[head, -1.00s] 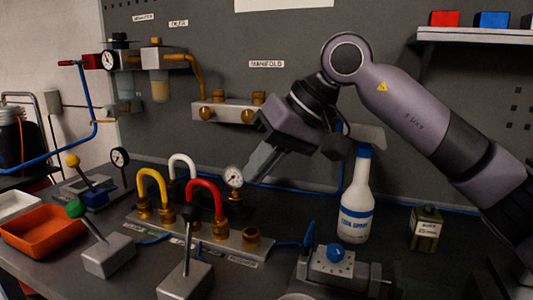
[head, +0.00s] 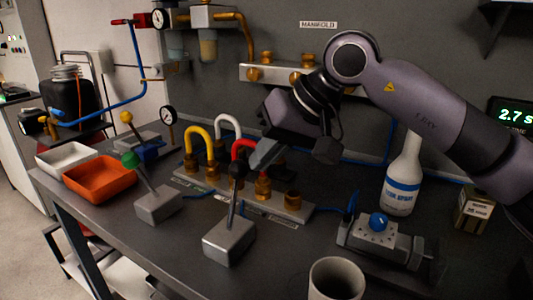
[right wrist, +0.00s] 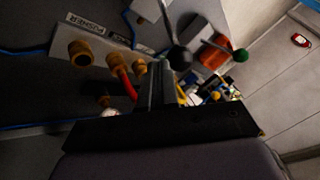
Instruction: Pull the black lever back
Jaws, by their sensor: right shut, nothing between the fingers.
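The black lever (head: 232,205) stands on a grey block base (head: 229,241) at the front of the bench, its rod nearly upright with a dark round knob (head: 237,170) on top. My right gripper (head: 256,166) is shut and empty, its fingers pointing down and left close to the knob; whether they touch cannot be told. In the right wrist view, the shut fingers (right wrist: 160,78) point toward the dark knob (right wrist: 180,60), which appears just beyond their tips. My left gripper is not in view.
The green-knobbed lever (head: 130,160) stands to the left. Behind are yellow, white and red hoses (head: 199,133) on a manifold block (head: 292,211). A grey cup (head: 336,278), a blue-knobbed fixture (head: 378,236) and a spray bottle (head: 404,180) are to the right.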

